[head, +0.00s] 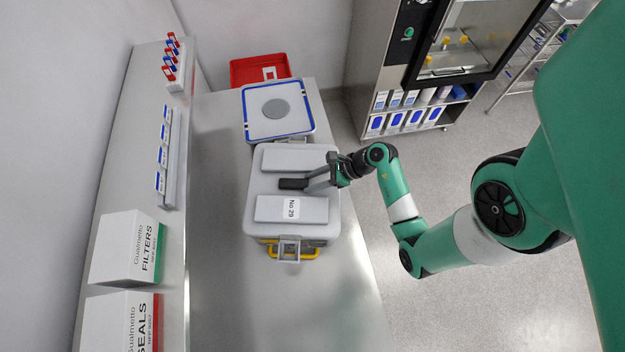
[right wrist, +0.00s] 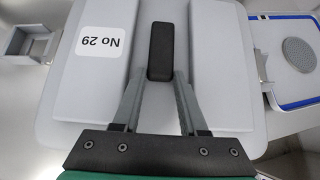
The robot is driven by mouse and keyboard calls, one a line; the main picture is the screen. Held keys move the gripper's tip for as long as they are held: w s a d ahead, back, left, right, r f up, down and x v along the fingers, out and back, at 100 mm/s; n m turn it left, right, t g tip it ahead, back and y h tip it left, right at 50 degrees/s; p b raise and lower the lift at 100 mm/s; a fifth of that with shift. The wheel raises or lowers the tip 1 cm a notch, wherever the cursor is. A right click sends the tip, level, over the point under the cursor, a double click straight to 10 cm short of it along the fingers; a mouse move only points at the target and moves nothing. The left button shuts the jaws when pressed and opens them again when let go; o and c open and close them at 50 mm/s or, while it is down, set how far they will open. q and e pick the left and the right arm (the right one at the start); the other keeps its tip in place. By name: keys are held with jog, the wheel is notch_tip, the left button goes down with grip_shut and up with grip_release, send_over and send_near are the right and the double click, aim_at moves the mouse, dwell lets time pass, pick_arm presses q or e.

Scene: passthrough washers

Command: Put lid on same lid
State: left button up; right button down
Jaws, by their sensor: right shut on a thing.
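A grey lid (head: 292,208) marked "No 29" lies over a box with a yellow handle (head: 293,253) at the middle of the bench. A black grip (head: 292,184) sits in the lid's central groove. My right gripper (head: 308,181) reaches in from the right and is shut on this black grip. In the right wrist view the fingers (right wrist: 160,78) close on the grip (right wrist: 160,50), with the lid (right wrist: 98,75) below them. The lid hides most of the box, and I cannot tell whether it rests fully on it. My left gripper is not in view.
A blue-edged white panel (head: 258,131) with a grey disc lies just behind the lid. A red tray (head: 251,70) stands farther back. White cartons (head: 121,245) and small racks (head: 172,160) line the left shelf. The front bench (head: 270,310) is clear.

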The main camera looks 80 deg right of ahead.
dwell(0.4)
jog(key=shift+f+b, duration=0.5)
jog(key=shift+f, duration=0.25)
jog(key=shift+f+b, duration=0.45)
jog(key=shift+f, duration=0.3)
dwell(0.6)
dwell(0.3)
jog(key=shift+c, duration=2.1)
grip_release()
jog(key=o, duration=0.4)
jog(key=shift+f, duration=0.1)
jog(key=shift+c, duration=0.2)
notch_tip(320, 180, up, 7)
jog(key=p, duration=0.7)
jog(key=shift+p, duration=0.35)
